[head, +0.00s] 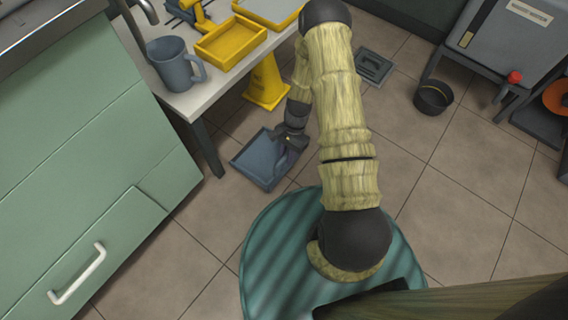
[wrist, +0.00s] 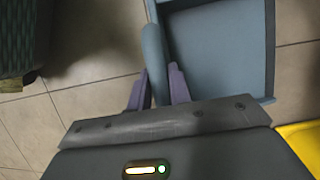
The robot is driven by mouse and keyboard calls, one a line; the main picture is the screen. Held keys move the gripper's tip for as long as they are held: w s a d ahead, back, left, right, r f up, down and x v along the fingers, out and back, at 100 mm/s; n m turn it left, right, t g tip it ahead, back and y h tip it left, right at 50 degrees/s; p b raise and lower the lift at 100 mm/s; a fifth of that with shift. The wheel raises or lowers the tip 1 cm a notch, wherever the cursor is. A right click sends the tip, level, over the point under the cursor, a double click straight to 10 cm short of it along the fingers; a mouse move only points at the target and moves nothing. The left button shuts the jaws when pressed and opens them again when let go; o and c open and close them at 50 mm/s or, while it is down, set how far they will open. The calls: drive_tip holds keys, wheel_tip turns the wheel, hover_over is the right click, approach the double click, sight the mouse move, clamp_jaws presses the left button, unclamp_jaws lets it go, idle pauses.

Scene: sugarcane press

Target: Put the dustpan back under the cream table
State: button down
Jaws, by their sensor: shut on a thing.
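The blue-grey dustpan (head: 258,162) is low over the tiled floor, just right of the cream table's front leg. I cannot tell if it touches the floor. My gripper (head: 289,160) is at the dustpan's right side. In the wrist view, the purple fingers of my gripper (wrist: 158,88) are shut on the handle of the dustpan (wrist: 222,48), whose pan extends up and right. The cream table (head: 183,103) stands at the upper left on dark legs. Most of the space under it is hidden by its top.
A grey mug (head: 172,64) and yellow tray (head: 231,42) are on the table. Green cabinets (head: 85,170) are at left.

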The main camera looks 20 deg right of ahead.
drive_tip(key=shift+f, duration=0.35)
drive_tip(key=shift+f+b, duration=1.2)
drive_tip(key=shift+f, duration=0.8)
drive_tip(key=c, duration=1.3)
unclamp_jaws()
drive_tip(key=p+v, duration=0.7)
drive_tip(key=v, duration=0.5)
drive_tip(key=shift+r, duration=0.25)
